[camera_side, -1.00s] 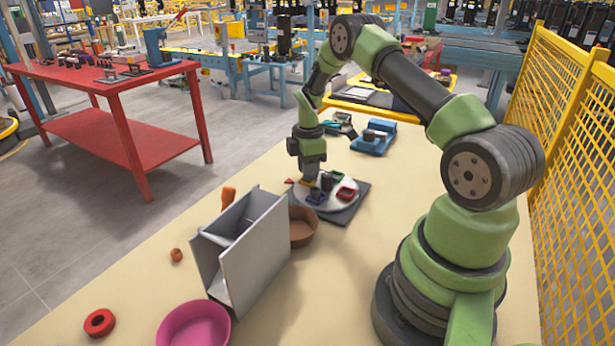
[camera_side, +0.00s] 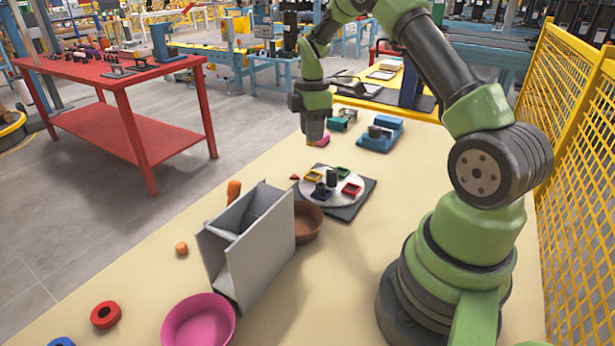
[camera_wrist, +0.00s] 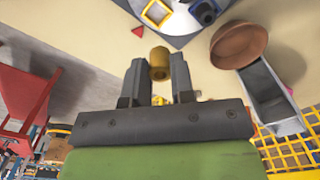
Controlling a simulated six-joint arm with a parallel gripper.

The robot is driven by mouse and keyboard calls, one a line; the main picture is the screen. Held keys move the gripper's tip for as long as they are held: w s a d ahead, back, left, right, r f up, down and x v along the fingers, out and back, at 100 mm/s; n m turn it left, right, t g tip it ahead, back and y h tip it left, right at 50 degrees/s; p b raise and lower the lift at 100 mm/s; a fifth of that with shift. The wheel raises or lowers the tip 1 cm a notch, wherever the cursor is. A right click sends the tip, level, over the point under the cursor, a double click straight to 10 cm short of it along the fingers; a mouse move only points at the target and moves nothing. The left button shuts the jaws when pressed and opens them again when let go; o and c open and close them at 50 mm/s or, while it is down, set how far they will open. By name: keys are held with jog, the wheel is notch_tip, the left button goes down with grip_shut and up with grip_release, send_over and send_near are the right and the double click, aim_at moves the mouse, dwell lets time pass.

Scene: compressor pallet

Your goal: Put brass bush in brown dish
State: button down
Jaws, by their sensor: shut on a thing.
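The brass bush (camera_wrist: 159,57) is a short yellow-brown cylinder with a hole, held between my fingertips in the wrist view. My gripper (camera_wrist: 158,72) is shut on it. In the side view my gripper (camera_side: 314,138) is raised above the far part of the table, behind the round plate, and the bush is barely visible at its tip. The brown dish (camera_side: 311,228) stands on the table, partly hidden behind a grey bin. It appears empty in the wrist view (camera_wrist: 240,42), right of the bush.
The grey bin (camera_side: 268,262) stands tall beside the dish. A round plate (camera_side: 345,199) with small coloured trays lies on a dark base. A pink bowl (camera_side: 198,322), red ring (camera_side: 105,315) and blue fixture (camera_side: 380,137) are around. Yellow mesh fencing (camera_side: 572,150) stands at right.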

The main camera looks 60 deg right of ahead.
jog(key=s+a+n, duration=0.2)
jog(key=a+n, duration=0.1)
jog(key=a, duration=0.5)
jog(key=n, duration=0.4)
send_over(298, 227)
notch_tip(298, 227, down, 6)
jog(key=shift+s, duration=0.1)
jog(key=shift+f, duration=2.45)
jog(key=c, duration=1)
grip_release()
jog(key=shift+f, duration=0.1)
